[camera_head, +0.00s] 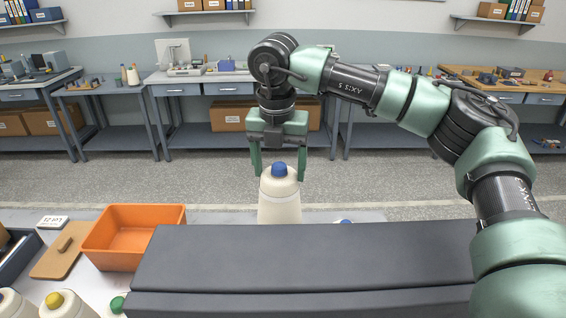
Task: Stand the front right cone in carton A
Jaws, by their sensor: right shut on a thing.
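A cream cone (279,205) with a blue tip stands upright in the middle of the view. My right gripper (279,173) points down with one finger on each side of the cone's top and is shut on it. The cone's lower part is hidden behind a dark grey slab. A second blue tip (343,221) shows just right of it over the slab's edge. More cones, one with a yellow tip (55,300) and one with a green tip (117,304), stand at the lower left, partly cut off. No carton marked A can be made out. My left gripper is not in view.
The wide dark grey slab (310,265) covers the front middle and hides the table behind it. An orange bin (135,212), a brown board (62,252) and a white label block (53,222) lie at the left. Workbenches stand far back across open floor.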

